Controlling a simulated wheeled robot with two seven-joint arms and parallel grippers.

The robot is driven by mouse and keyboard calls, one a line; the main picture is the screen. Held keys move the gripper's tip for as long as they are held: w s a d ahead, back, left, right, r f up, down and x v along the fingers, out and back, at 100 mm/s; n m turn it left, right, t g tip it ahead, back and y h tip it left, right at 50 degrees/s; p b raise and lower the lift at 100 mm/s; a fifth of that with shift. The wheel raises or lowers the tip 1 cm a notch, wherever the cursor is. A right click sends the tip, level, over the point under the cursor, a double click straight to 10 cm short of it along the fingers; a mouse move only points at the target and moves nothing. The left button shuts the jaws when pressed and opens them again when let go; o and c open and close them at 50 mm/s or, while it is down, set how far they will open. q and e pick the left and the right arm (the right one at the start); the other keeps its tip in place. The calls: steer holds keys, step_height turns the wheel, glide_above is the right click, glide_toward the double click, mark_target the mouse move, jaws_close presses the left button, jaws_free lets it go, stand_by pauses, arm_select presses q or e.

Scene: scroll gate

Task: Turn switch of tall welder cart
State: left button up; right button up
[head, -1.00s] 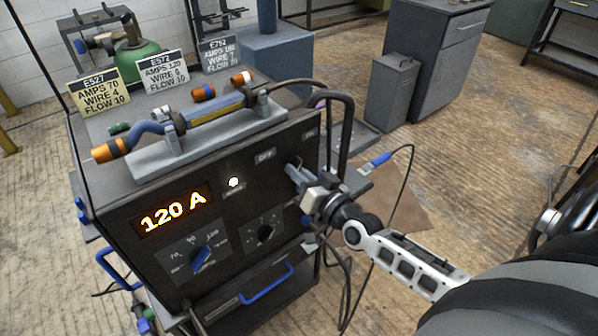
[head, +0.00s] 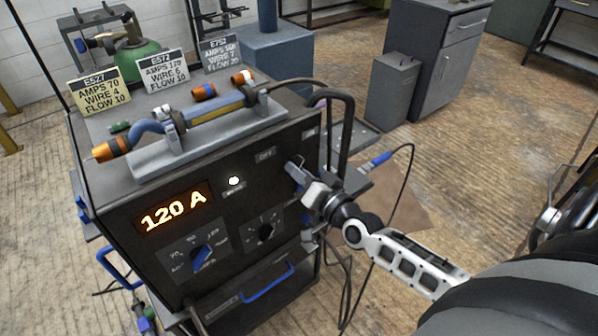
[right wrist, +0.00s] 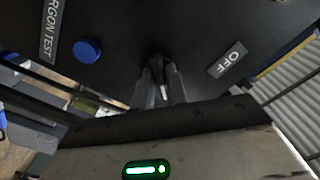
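The tall welder cart (head: 130,200) is a dark cabinet whose front panel has a lit "120 A" display (head: 174,211) and a small white lamp that is on. My right gripper (head: 296,174) is at the upper right of this panel, between the "OFF" label (head: 265,154) and the "ON" label (head: 310,133). In the right wrist view, its fingers (right wrist: 160,92) close around a small dark switch lever with a pale tip (right wrist: 158,70). The fingers hide most of the switch in the head view. My left gripper is not in view.
A blue-pointer dial (head: 201,257) and a black knob (head: 265,231) sit lower on the panel. A blue button (right wrist: 88,50) is beside the "ARGON TEST" label. Black cables (head: 347,120) hang close to the right gripper.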

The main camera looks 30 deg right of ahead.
steer(key=shift+o, duration=1.4)
steer(key=s+d+b, duration=0.1)
steer(key=s, duration=1.5)
steer(key=shift+d, duration=0.15)
steer(key=s+a+f+n+g, duration=0.1)
steer(key=a+f+n+g, duration=0.3)
steer(key=a, duration=0.4)
steer(key=s+a+f+n+g+y, duration=0.1)
steer(key=s+a+f+n+g, duration=0.1)
steer(key=a+f+n, duration=0.3)
steer(key=a+f+g, duration=0.1)
steer(key=a+f, duration=0.2)
steer(key=shift+n+g, duration=0.4)
